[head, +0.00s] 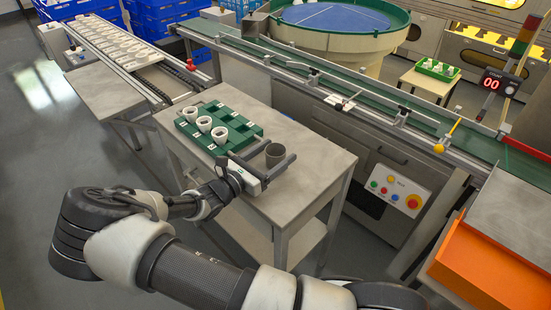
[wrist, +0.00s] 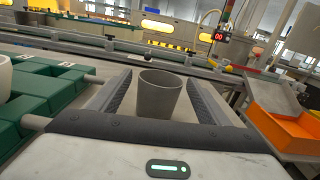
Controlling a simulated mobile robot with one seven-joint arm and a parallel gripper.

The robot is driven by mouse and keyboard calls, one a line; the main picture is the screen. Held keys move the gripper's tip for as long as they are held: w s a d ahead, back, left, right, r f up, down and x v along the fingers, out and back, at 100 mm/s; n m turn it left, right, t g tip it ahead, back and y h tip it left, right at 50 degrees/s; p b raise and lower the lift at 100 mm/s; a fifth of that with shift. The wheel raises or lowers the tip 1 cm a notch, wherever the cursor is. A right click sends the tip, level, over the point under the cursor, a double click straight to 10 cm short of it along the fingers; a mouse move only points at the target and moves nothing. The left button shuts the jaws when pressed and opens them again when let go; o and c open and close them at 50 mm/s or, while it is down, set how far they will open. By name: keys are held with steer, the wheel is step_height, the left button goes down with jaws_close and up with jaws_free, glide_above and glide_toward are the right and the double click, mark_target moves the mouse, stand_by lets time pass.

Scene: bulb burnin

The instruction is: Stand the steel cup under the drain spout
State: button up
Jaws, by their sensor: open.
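The steel cup (head: 275,154) is a plain grey cup standing upright on the grey steel table (head: 310,163). In the wrist view the cup (wrist: 158,97) stands between the two dark fingers of my gripper (wrist: 160,92), with a gap on each side. In the head view my gripper (head: 268,163) is low over the table, its fingers on either side of the cup. The gripper is open and holds nothing. I cannot make out the drain spout for certain in either view.
A green tray (head: 243,133) with several white cups (head: 204,124) sits just left of my gripper. A conveyor (head: 350,95) runs behind the table. A control box (head: 397,192) with coloured buttons and an orange bin (head: 480,265) are to the right. The table's right part is clear.

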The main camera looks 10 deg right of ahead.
steer(key=c, duration=1.2)
